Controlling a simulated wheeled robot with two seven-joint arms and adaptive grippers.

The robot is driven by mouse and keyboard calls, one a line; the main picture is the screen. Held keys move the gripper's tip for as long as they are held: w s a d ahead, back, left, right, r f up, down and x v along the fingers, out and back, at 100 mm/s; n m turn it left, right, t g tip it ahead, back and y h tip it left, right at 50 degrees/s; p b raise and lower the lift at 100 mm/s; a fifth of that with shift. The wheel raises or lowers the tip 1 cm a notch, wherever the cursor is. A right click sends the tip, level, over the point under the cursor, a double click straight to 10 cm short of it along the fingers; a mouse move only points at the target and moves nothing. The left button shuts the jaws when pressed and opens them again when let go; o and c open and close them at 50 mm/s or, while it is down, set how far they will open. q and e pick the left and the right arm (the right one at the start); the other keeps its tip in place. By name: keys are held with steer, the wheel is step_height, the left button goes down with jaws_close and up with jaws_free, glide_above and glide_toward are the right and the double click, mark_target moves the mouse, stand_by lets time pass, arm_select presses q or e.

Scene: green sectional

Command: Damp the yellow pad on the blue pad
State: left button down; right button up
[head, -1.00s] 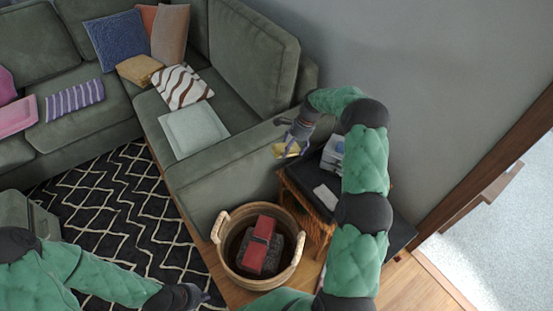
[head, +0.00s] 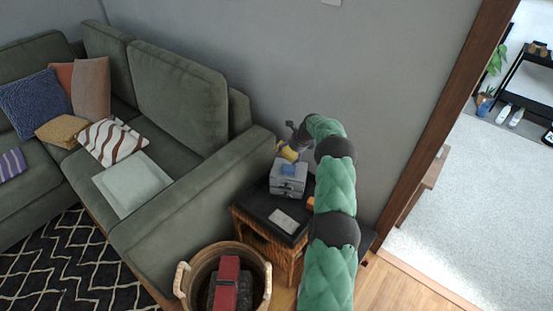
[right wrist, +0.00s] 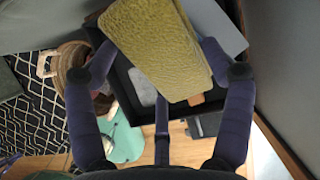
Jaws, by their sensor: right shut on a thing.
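The yellow pad (head: 289,151) is in my right gripper (head: 293,145), above the back of a grey box on the black side table. In the right wrist view the thick, rough yellow pad (right wrist: 155,45) sits between the fingers of my right gripper (right wrist: 157,58), which are shut on it. The blue pad (head: 289,169) lies on top of the grey box (head: 288,184), just in front of and below the yellow pad. I cannot tell whether the two pads touch. My left gripper is out of view.
The side table (head: 258,206) also bears a flat light-grey thing (head: 284,221) and a small orange thing (head: 310,203). A wicker basket (head: 180,283) with red and dark things stands in front. The green sofa (head: 165,235) is on the left, the wall behind.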

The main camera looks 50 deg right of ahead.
steer(key=shift+s+d+m, duration=0.25)
steer(key=shift+d+m, duration=0.05)
steer(key=shift+d, duration=0.25)
steer(key=shift+f, duration=0.15)
step_height(320, 180, down, 6)
steer(key=b, duration=0.5)
steer(key=shift+f, duration=0.45)
stand_by(1.4)
steer(key=shift+r, duration=0.1)
steer(key=shift+r+p, duration=2.6)
steer(key=shift+r, duration=0.9)
steer(key=shift+f, duration=0.1)
